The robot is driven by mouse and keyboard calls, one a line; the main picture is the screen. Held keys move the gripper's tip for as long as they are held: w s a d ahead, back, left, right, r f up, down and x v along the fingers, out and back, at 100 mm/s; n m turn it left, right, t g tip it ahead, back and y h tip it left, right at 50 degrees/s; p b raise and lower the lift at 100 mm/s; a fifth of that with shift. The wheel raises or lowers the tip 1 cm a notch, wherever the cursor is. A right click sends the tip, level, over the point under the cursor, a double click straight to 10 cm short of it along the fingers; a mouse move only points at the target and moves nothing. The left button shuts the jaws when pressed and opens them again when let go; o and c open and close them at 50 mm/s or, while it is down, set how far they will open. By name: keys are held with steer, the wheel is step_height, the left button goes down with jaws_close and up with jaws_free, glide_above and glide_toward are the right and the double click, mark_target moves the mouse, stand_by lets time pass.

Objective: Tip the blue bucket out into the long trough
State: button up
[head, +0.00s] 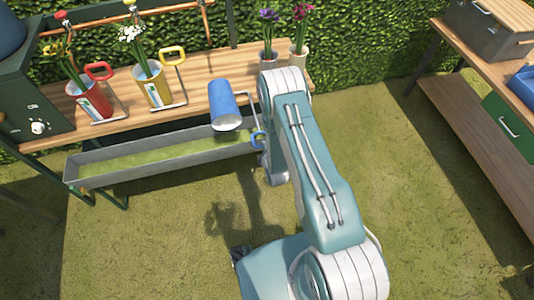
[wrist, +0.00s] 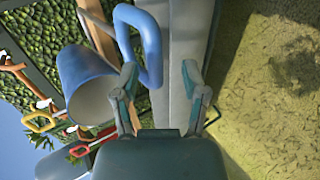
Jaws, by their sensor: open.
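The blue bucket (head: 223,100) is tipped in the head view, mouth low and facing the camera, over the right part of the long trough (head: 100,177). The grey trough has a yellow-green inside. In the wrist view the bucket (wrist: 82,72) is left of my gripper (wrist: 160,68), and its visible inside looks pale and empty. My gripper is open, with the bucket's blue handle (wrist: 151,50) between the fingers, close to the left one. I cannot tell whether they touch. My arm hides most of the gripper in the head view.
A red bucket (head: 88,102) and a yellow bucket (head: 154,88) with flowers stand on the wooden bench (head: 195,70). Two flower pots (head: 268,54) stand behind my arm. Another bench (head: 455,115) is at right. The grass between is clear.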

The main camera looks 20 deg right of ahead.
steer(key=v, duration=1.1)
steer(key=shift+s, duration=0.35)
steer(key=w+r+m+g, duration=0.15)
steer(key=r+m, duration=0.35)
steer(key=r, duration=0.8)
steer(key=w+r+m+g, duration=0.15)
steer(key=r+m, duration=0.25)
steer(key=r, duration=0.9)
steer(key=s+r+m+g, duration=0.3)
steer(key=s+r+m, duration=0.6)
steer(key=s+r, duration=0.9)
steer(key=s, duration=0.3)
steer(key=shift+d, duration=0.15)
